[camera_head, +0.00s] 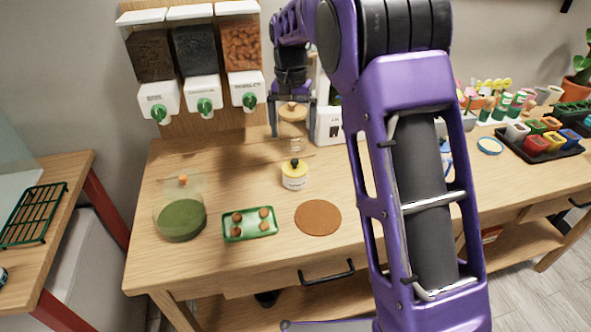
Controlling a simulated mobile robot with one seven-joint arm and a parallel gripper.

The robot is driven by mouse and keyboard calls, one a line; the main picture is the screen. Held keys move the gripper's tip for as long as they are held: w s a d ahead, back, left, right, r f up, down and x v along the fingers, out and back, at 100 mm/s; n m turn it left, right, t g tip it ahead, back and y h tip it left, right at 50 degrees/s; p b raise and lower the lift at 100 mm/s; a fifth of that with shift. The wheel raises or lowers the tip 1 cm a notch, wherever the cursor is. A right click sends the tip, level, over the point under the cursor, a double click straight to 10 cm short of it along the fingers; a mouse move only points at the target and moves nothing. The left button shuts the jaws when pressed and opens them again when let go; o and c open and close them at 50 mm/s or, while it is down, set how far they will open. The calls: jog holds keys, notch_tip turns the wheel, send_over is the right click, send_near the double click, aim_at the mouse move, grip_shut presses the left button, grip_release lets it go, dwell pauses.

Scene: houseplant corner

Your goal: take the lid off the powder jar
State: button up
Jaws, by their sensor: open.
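A small white jar (294,182) with a yellow lid and a black knob stands upright on the wooden table; the lid sits on it. It looks like the powder jar, but its label is too small to read. My gripper (292,124) is open, behind and above this jar, pointing down. Its fingers are on either side of a round wooden lid (293,114) with a small knob, which appears to top a clear jar (295,145) farther back. I cannot tell whether the fingers touch that wooden lid.
Dispensers (203,97) stand behind on the left. A black tray (561,151) with coloured pots is at the right.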

aim_at(295, 160)
jog(key=f, duration=0.9)
jog(key=shift+d+f+b, duration=0.2)
jog(key=shift+f+b, duration=0.2)
jog(key=c, duration=1.1)
